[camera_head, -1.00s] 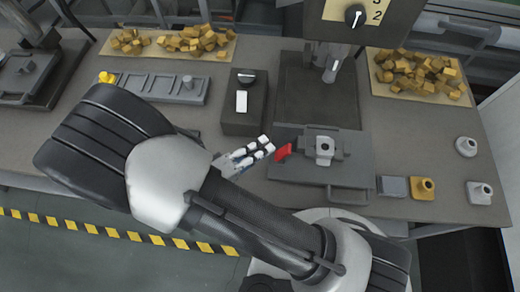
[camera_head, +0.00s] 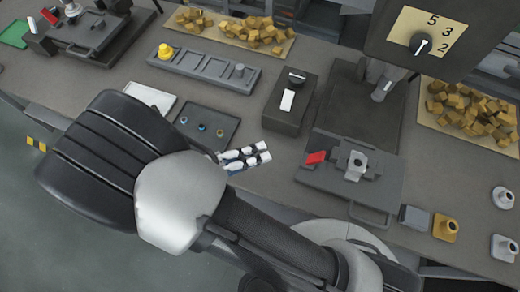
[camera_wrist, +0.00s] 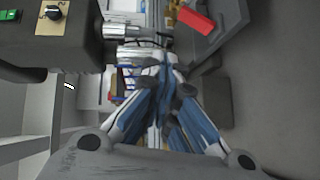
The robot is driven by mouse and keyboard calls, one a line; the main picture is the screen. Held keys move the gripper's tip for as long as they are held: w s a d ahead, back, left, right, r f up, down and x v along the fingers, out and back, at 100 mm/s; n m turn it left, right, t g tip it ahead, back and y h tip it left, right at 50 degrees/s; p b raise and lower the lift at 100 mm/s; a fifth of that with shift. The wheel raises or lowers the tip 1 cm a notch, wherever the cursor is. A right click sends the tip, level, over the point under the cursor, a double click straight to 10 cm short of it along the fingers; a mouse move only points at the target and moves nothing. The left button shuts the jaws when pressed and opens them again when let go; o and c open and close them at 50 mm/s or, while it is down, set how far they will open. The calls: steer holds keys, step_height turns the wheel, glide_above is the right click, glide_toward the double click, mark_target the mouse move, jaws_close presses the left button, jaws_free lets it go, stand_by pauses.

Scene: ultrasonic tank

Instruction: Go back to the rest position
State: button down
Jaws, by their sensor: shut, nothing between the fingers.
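My gripper (camera_head: 246,157) is in the middle of the head view, above the front of the grey workbench (camera_head: 260,190). Its fingers are shut and hold nothing. It is left of the fixture plate (camera_head: 340,186), which has a red tab (camera_head: 316,158) and a light metal part (camera_head: 357,165), and apart from it. In the wrist view the fingers (camera_wrist: 160,75) come together at the middle, and the red tab (camera_wrist: 195,19) shows above them. My arm hides part of the bench front.
A black switch box (camera_head: 290,103) and a machine with a dial panel (camera_head: 426,38) stand behind. A dark tray (camera_head: 207,122) and a white tray (camera_head: 150,97) lie left. Trays of brown blocks (camera_head: 468,108) are at the back. Small fittings (camera_head: 445,228) stand at right.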

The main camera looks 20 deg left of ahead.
stand_by(0.3)
steer(key=d+r+m+g+y, duration=0.3)
steer(key=d+r+y, duration=0.3)
steer(key=d+r, duration=0.3)
steer(key=s+d+r+m+g+y, duration=0.1)
steer(key=d+r+m+g+y, duration=0.2)
steer(key=d, duration=1.2)
steer(key=shift+d+r+m+g+y, duration=0.25)
steer(key=shift+r+m+y, duration=0.35)
steer(key=shift+r+y, duration=1.65)
steer(key=shift+s+a+r+h, duration=0.1)
steer(key=shift+r+h, duration=0.5)
steer(key=shift+h, duration=0.05)
